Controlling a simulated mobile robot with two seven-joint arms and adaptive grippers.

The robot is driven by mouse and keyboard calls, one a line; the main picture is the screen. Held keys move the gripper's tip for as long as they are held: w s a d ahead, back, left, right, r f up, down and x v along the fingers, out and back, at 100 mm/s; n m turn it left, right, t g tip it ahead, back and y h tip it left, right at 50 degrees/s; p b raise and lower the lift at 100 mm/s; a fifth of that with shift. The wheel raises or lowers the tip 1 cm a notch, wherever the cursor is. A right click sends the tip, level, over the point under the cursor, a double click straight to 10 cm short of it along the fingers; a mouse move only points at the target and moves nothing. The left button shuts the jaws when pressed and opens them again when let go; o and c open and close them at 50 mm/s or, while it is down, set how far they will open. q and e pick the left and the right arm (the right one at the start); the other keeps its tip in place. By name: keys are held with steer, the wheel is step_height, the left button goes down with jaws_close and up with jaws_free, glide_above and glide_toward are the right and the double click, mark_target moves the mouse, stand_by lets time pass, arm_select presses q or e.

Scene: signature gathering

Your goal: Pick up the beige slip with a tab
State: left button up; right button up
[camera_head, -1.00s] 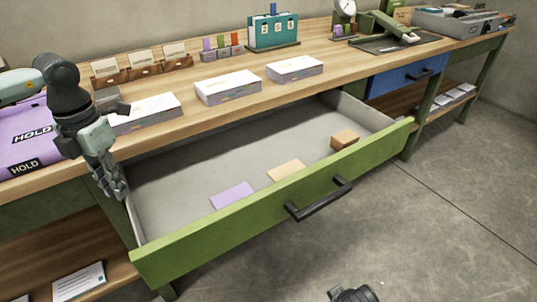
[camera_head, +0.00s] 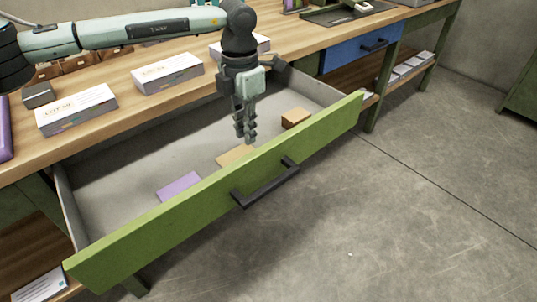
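The beige slip (camera_head: 232,158) lies flat on the floor of the open green-fronted drawer (camera_head: 120,238), near its front wall. Its tab cannot be made out at this size. My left gripper (camera_head: 246,138) points down over the drawer, with its fingertips just above the slip's far right part in the picture, hiding a little of it. Its fingers look close together, but whether they are open or shut is unclear. I see nothing held in it. My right gripper is out of view.
A lilac slip (camera_head: 178,186) lies left of the beige one, and a small brown block (camera_head: 295,117) stands to its right. The drawer's front wall and black handle (camera_head: 266,184) are close by. White boxes (camera_head: 168,74) line the table edge.

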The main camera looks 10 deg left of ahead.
mark_target(247, 152)
arm_select(q)
steer(key=f, duration=0.5)
steer(key=f+p, duration=0.1)
steer(key=f, duration=0.1)
steer(key=shift+w+f, duration=0.3)
steer(key=shift+f, duration=0.05)
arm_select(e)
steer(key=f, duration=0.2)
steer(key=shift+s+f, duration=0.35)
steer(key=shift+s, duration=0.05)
arm_select(q)
steer(key=shift+c, duration=0.6)
jaws_close()
